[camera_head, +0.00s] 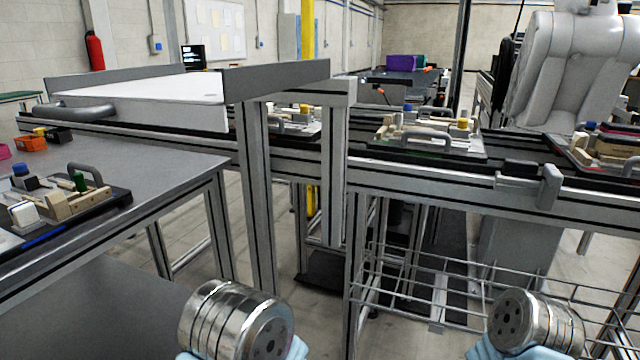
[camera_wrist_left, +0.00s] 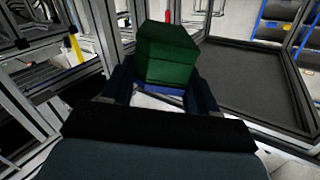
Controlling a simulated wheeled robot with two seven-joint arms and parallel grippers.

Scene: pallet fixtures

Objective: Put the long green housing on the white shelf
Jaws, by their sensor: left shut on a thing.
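The long green housing (camera_wrist_left: 166,55) shows in the left wrist view as a dark green block between the fingers of my left gripper (camera_wrist_left: 163,90). The gripper is shut on it, and a blue part shows just below the green. The white shelf (camera_head: 150,88) is at the upper left of the head view, a raised white surface with a grey rim at its back and right. In the head view only metal links of my two arms show at the bottom edge. The held housing is not visible there, and my right gripper is out of view.
A grey table (camera_head: 160,160) at the left holds a pallet fixture (camera_head: 70,205) and small bins (camera_head: 30,143). A conveyor rail (camera_head: 440,185) with several pallet fixtures crosses behind. Posts (camera_head: 258,200) stand below the shelf. A wire rack (camera_head: 450,290) is at the lower right.

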